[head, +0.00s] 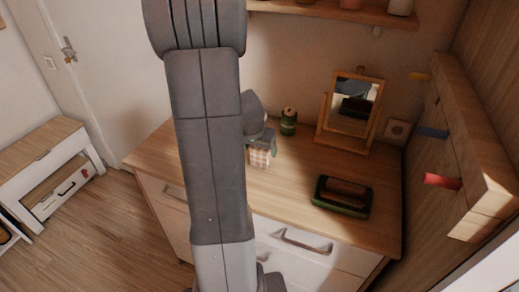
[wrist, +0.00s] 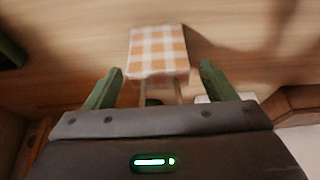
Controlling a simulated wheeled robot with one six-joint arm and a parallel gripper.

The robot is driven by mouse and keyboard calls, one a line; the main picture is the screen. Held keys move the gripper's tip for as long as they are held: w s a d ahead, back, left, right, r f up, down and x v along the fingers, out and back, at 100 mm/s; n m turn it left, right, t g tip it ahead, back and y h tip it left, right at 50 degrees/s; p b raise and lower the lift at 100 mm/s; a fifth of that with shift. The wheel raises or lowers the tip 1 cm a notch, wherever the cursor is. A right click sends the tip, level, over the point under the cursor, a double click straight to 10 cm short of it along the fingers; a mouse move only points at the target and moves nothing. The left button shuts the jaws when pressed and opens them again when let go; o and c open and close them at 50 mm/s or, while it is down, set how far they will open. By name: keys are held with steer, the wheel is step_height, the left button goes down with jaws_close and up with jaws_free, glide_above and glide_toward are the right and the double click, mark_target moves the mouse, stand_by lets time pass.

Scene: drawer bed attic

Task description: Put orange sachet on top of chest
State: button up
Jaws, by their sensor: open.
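The orange sachet (head: 259,157), an orange and white checked pouch, is at the wooden top of the chest (head: 310,228), just right of my arm. In the wrist view, the sachet (wrist: 158,48) sits ahead of and between my fingertips, with a gap on each side. It seems to rest on the chest top, though its lower edge is partly hidden. My gripper (wrist: 160,80) is open, with green fingers apart. In the head view my arm hides part of the chest, and the gripper is only partly seen just above the sachet.
A green tin (head: 289,121) stands behind the sachet. A framed mirror (head: 352,112) stands at the back right, and a dark green tray (head: 342,196) with a brown item lies at the front right. A wooden peg rack (head: 470,140) juts from the right wall. A shelf overhangs the back.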

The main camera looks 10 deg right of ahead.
steer(key=v, duration=1.1)
